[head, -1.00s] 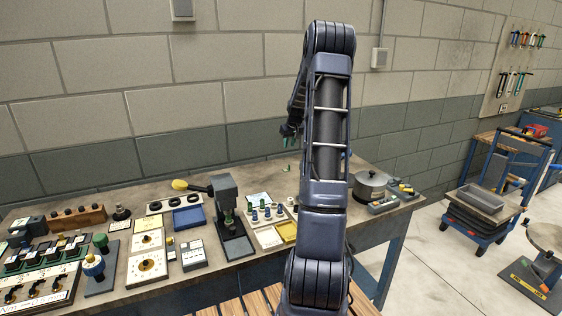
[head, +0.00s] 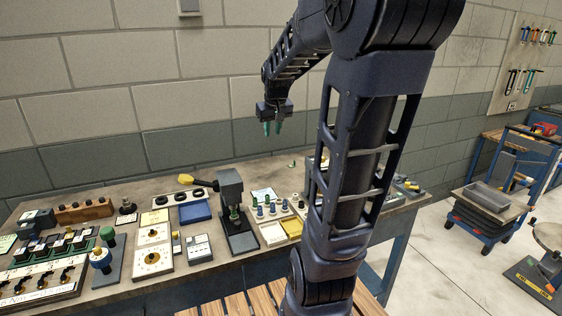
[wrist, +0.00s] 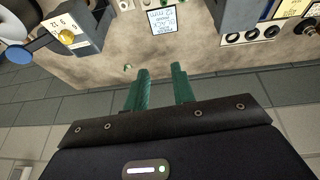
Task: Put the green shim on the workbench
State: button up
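A small green piece (head: 292,164), perhaps the green shim, lies on the bare back part of the workbench (head: 262,173). It is too small to make out clearly. In the wrist view a tiny green piece (wrist: 127,67) shows on the bench top, just left of the fingertips. My gripper (head: 273,128) hangs above the back of the bench, fingers down, to the left of that piece in the head view. In the wrist view my gripper (wrist: 160,70) has its two green fingers apart, with nothing between them.
A dark press-like stand (head: 232,205), a blue tray (head: 194,213) and a yellow tray (head: 291,228) stand on the bench. Block walls rise behind. A cart (head: 483,213) stands at right.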

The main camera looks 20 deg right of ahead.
jog(key=s+a+f, duration=0.1)
jog(key=s+a, duration=0.1)
jog(key=s, duration=0.8)
jog(key=s+a+f, duration=0.1)
jog(key=s+a, duration=0.2)
jog(key=s, duration=0.6)
jog(key=shift+s+y, duration=0.3)
jog(key=shift+s, duration=0.1)
